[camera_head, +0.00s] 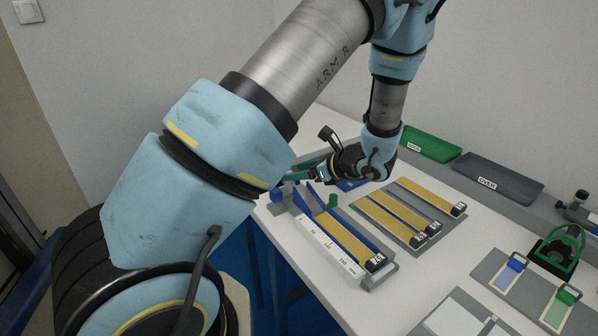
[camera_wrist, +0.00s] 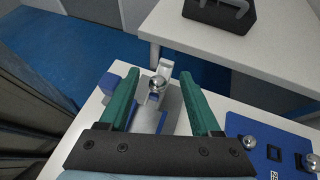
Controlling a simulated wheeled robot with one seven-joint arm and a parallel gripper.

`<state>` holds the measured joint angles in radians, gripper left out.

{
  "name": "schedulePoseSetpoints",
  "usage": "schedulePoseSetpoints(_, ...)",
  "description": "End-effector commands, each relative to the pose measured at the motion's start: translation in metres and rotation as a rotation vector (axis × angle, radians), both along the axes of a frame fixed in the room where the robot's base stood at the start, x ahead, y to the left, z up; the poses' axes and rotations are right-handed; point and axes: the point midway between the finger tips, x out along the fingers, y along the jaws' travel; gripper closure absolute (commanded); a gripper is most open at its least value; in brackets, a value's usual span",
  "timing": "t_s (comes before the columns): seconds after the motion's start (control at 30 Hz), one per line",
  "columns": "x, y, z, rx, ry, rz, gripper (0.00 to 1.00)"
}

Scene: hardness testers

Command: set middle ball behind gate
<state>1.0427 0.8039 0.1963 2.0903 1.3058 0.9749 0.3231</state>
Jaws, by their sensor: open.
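My gripper (camera_wrist: 159,76) is open, its two green fingers spread on either side of a shiny steel ball (camera_wrist: 157,84). The ball sits at a silver-grey bracket (camera_wrist: 165,68) at the end of a grey and blue piece; I see a gap between each finger and the ball. Whether the bracket is the gate, and whether the ball rests fully on the piece, I cannot tell. In the head view my gripper (camera_head: 318,174) is over the far left end of the ramp tester (camera_head: 330,250). A blue plate (camera_wrist: 238,126) beside the right finger holds two more steel balls (camera_wrist: 249,142), with dark square openings between them.
Yellow-topped strips (camera_head: 400,217) lie on a grey board right of the ramp. A green tray (camera_head: 430,146) and a dark OVER tray (camera_head: 495,178) stand at the back. The table edge is close to the ramp's left end; blue floor (camera_wrist: 110,55) shows beyond.

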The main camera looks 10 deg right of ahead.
Motion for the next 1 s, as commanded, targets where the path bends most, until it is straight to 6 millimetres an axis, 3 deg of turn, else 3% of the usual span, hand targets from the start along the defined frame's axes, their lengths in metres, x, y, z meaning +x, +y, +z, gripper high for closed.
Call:
schedulePoseSetpoints(0.27,-0.004,-0.004,0.003,-0.002,-0.002,0.0,0.36)
schedulePoseSetpoints(0.8,-0.063,-0.059,0.046,-0.003,-0.001,-0.001,0.36)
schedulePoseSetpoints(0.93,-0.068,-0.06,0.05,-0.009,0.003,0.01,0.36)
schedulePoseSetpoints(1.0,-0.068,-0.049,0.051,-0.038,0.013,0.057,0.36)
